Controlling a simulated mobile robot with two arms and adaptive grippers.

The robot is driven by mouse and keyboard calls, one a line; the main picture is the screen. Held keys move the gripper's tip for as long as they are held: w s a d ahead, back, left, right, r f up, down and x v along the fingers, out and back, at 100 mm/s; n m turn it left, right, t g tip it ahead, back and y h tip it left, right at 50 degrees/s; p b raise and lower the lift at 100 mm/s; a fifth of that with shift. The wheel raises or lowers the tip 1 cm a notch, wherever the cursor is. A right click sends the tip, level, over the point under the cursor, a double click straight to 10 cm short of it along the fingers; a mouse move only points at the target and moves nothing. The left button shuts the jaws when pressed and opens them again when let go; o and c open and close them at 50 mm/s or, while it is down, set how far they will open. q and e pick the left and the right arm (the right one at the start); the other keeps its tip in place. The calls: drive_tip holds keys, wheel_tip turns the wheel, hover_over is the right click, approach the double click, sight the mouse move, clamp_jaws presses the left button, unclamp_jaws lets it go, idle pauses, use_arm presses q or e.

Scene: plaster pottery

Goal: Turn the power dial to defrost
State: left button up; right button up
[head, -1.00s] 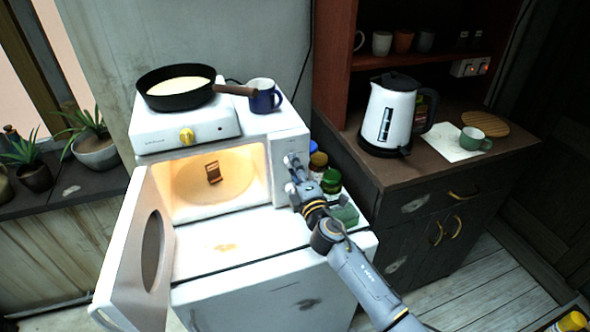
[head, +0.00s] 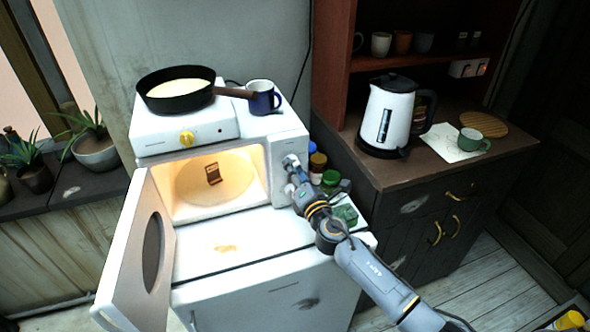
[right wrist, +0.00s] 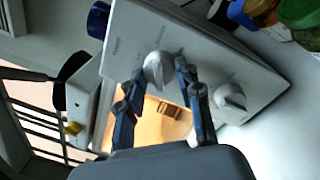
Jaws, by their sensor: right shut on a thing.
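The white microwave (head: 286,141) stands with its door (head: 130,250) swung open to the left and its inside lit. Its control panel, right of the opening, carries two knobs. My right gripper (head: 291,168) is at the upper knob in the head view. In the right wrist view its fingers (right wrist: 160,70) are shut on this pale upper dial (right wrist: 157,68), one on each side. The lower dial (right wrist: 232,101) is free, to the right in that view. The markings are too small to read, so I cannot tell the dial's setting. My left gripper is not in view.
A hotplate (head: 160,142) with a black pan (head: 150,101) and a blue mug (head: 264,103) are on top of the microwave. Several jars (head: 331,180) crowd the gap on its right. A kettle (head: 388,115) stands on the dark cabinet.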

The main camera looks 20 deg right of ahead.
drive_tip(key=shift+f, duration=0.1)
idle(0.3)
drive_tip(key=o, duration=1.1)
drive_tip(key=shift+o, duration=0.2)
drive_tip(key=shift+s, duration=0.1)
drive_tip(key=s, duration=1.1)
drive_tip(key=shift+s+d+f, duration=0.3)
drive_tip(key=shift+s+d, duration=0.1)
